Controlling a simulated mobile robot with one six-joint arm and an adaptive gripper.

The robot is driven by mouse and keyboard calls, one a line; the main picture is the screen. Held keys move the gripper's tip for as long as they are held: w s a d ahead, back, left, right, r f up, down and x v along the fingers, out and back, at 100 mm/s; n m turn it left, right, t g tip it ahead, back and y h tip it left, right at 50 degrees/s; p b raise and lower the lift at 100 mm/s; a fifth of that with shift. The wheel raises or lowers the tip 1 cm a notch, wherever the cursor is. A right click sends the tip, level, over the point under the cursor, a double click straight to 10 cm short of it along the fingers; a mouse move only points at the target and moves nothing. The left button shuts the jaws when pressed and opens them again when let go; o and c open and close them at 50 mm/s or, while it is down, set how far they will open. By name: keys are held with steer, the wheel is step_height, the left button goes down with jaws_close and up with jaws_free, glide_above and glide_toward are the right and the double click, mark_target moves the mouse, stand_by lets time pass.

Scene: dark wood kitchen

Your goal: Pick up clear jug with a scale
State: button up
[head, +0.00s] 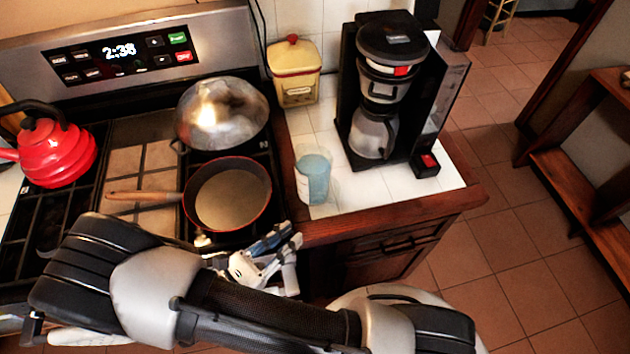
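The clear jug (313,180) stands upright on the white tiled counter, near its front left corner. It looks bluish and see-through; scale marks are too small to make out. My gripper (280,247) is below and to the left of the jug in the picture, near the counter's front edge and apart from the jug. Part of it is hidden behind my arm, and the gap between its fingers is not clear. Nothing is visibly held.
A black coffee maker (375,130) stands right of the jug, and a yellow canister (295,75) behind it. On the stove at left are a pan (232,197), a metal domed pot (222,110) and a red kettle (58,152). Open tiled floor (500,250) lies right.

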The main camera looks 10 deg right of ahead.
steer(key=b, duration=0.2)
glide_toward(336, 196)
steer(key=x, duration=0.4)
steer(key=shift+d+f, duration=0.35)
steer(key=b+x, duration=0.1)
steer(key=x, duration=0.5)
steer(key=shift+w+a+r, duration=0.1)
steer(key=shift+w+r, duration=0.05)
jaws_close()
steer(key=shift+r, duration=0.1)
